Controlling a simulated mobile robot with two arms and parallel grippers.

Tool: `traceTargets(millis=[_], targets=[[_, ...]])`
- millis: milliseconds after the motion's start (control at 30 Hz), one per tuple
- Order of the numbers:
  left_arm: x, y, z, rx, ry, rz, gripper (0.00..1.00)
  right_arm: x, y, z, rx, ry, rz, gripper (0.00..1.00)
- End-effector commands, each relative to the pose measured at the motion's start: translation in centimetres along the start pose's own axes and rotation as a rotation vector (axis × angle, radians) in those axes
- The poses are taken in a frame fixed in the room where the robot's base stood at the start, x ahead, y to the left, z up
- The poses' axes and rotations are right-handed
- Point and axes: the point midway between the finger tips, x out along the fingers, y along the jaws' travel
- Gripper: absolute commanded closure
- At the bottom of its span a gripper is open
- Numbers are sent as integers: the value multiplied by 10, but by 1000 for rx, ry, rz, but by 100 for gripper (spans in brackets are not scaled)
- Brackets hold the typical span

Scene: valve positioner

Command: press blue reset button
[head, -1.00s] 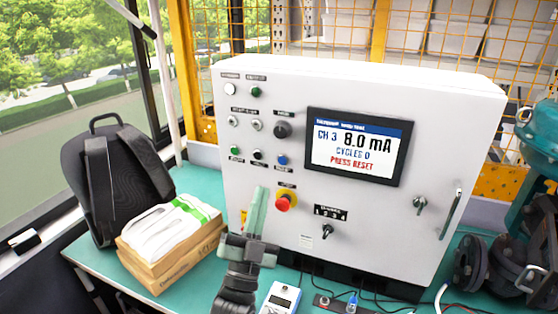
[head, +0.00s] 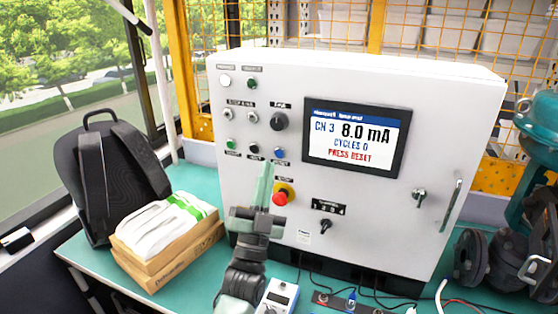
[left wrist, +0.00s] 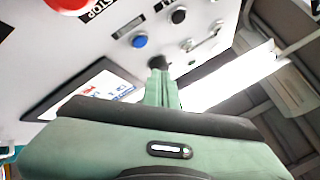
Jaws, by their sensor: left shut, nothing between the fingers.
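The blue reset button (head: 280,153) is on the white control box (head: 360,88), left of the screen (head: 356,138) that reads "CH 3 8.0 mA, CYCLES 0, PRESS RESET". My left gripper (head: 264,166) is shut and empty, its green fingers pointing up just below and left of the blue button. The blue button also shows in the left wrist view (left wrist: 140,41), left of the fingertips (left wrist: 158,72) and apart from them in the picture. Whether the fingertips touch the panel I cannot tell. My right gripper is not in view.
A red stop knob (head: 280,198) on a yellow base is right of my left gripper. Green and black buttons and a dark knob (head: 279,121) are nearby. A meter (head: 279,296) and cables lie in front.

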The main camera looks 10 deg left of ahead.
Motion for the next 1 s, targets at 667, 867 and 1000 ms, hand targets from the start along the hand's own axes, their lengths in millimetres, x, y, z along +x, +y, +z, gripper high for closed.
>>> traceTargets(millis=[667, 867, 1000], targets=[[25, 17, 17, 0, 0, 0, 100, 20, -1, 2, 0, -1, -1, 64], [24, 17, 17, 0, 0, 0, 100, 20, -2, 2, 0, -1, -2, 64], [24, 17, 17, 0, 0, 0, 100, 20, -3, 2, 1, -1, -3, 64]])
